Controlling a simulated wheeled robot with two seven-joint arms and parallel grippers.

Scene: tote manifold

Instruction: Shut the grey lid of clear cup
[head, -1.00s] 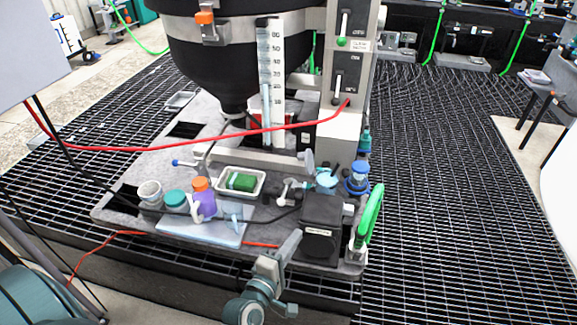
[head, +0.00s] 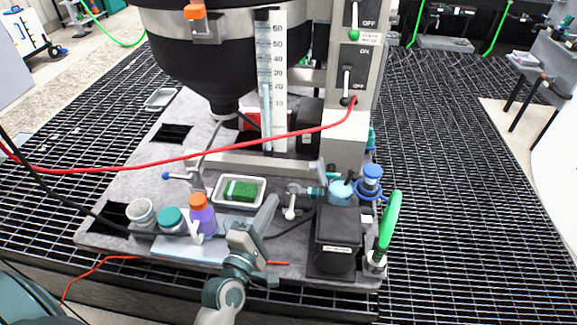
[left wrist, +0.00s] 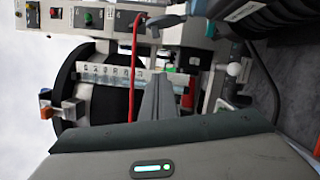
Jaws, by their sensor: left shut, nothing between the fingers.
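A small pale grey-white cup (head: 141,213) stands at the left end of the grey platform in the head view. It may be the clear cup; I cannot make out a separate grey lid or its angle. My left gripper (head: 272,202) is shut and empty, in front of the green-filled tray and well to the right of the cup. Its closed fingers also show in the left wrist view (left wrist: 157,98), where I cannot pick out the cup. My right gripper is not in view.
A teal-lidded jar (head: 172,220) and an orange-capped purple bottle (head: 202,215) stand beside the cup. A white tray (head: 218,202) holds something green. A black box (head: 337,240) and green handle (head: 389,225) are at right. A red cable (head: 180,160) crosses above the platform.

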